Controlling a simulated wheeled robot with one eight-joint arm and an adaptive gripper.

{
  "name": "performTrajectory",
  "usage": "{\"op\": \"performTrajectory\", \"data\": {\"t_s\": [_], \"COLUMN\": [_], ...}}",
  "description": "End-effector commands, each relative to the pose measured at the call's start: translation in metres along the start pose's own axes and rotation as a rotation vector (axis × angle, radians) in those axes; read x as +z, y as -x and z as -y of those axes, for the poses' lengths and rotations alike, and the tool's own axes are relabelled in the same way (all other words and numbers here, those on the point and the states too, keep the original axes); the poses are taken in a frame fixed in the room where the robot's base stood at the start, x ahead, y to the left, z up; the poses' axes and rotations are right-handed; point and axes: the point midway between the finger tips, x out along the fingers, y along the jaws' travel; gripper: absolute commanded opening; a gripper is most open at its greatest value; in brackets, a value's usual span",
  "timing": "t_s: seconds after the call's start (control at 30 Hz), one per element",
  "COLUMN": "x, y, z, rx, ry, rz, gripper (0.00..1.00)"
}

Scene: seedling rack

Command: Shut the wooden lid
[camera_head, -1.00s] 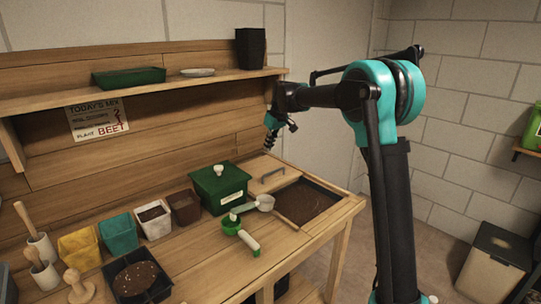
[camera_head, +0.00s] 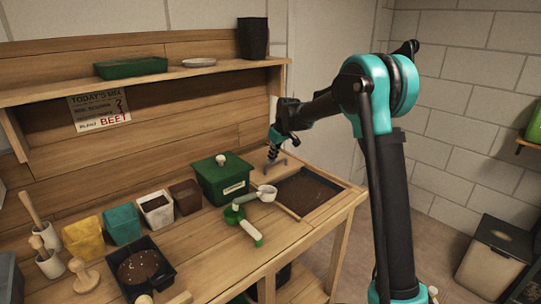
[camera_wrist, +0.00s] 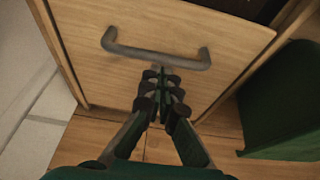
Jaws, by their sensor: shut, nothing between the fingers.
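The wooden lid (camera_wrist: 205,20) lies flat over the back part of the bin opening in the bench. In the head view the front part is uncovered and shows dark soil (camera_head: 305,193). A grey bar handle (camera_wrist: 157,56) stands on the lid. My gripper (camera_wrist: 161,80) is shut and empty, with its fingertips just on the near side of the handle in the wrist view. In the head view my gripper (camera_head: 271,158) is low over the lid; whether it touches the lid or handle I cannot tell.
A green lidded box (camera_head: 222,181) stands just left of the bin and shows at the right of the wrist view. Several pots and a black tray (camera_head: 140,270) stand further left.

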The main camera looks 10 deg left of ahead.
Motion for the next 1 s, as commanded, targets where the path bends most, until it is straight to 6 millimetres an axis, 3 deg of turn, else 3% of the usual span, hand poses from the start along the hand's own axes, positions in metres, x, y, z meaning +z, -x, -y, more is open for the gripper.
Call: {"op": "performTrajectory", "data": {"t_s": [0.3, 0.47, 0.67, 1.0], "x": [0.001, 0.015, 0.057, 0.153], "y": [0.001, 0.006, 0.021, 0.057], "z": [0.0, 0.0, -0.001, 0.0], "rx": [0.0, 0.0, 0.0, 0.001], "ry": [-0.001, -0.002, -0.003, -0.004], "rz": [0.0, 0.0, 0.0, 0.0], "gripper": [0.0, 0.0, 0.0, 0.0]}}
